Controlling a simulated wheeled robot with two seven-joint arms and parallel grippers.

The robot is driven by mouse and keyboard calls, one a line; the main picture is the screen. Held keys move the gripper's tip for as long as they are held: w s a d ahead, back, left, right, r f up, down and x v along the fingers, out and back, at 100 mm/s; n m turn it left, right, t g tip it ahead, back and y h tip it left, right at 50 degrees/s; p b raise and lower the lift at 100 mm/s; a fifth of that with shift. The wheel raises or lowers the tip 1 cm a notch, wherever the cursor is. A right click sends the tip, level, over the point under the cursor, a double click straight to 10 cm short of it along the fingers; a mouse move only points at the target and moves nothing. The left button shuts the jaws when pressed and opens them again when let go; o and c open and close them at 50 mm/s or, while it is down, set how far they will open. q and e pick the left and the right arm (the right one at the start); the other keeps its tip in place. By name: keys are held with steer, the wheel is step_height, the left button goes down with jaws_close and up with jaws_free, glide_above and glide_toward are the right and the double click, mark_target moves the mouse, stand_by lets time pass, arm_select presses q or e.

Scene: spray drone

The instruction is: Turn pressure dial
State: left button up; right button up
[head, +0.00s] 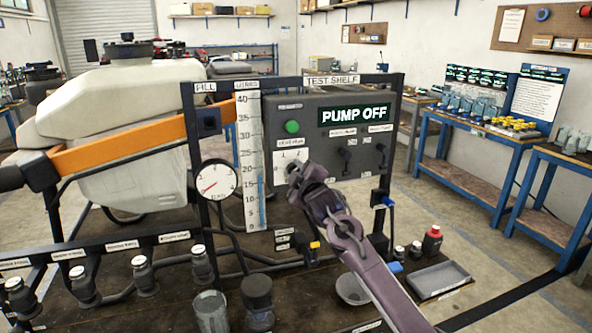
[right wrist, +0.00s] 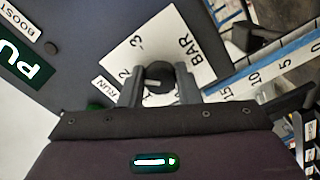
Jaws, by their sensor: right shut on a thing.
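The pressure dial is a dark round knob (right wrist: 159,78) on a white plate marked with numbers and "BAR" in the right wrist view. My right gripper (right wrist: 160,88) is shut on the knob, with one finger on each side. In the head view my right gripper (head: 297,172) reaches the dial's white plate (head: 283,157) on the grey control panel (head: 335,167) and hides most of the knob. The panel's display (head: 354,115) reads "PUMP OFF". A round gauge (head: 216,181) with a red needle hangs left of the panel. My left gripper is not in view.
A green button (head: 292,127) sits above the dial, and black levers (head: 345,155) stand to its right. A vertical scale (head: 250,160) borders the panel's left. Below are nozzles (head: 202,264), a clear cup (head: 211,312) and a grey tray (head: 439,279).

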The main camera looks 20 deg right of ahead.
steer(key=shift+a+f+m+p, duration=0.1)
steer(key=shift+m+p, duration=0.45)
steer(key=shift+m, duration=1.6)
steer(key=shift+f+m+p, duration=0.1)
steer(key=shift+m+p, duration=0.45)
steer(key=shift+m, duration=1.6)
steer(key=o, duration=1)
steer(key=shift+s, duration=0.1)
steer(key=shift+s+b, duration=0.85)
steer(key=shift+s, duration=3)
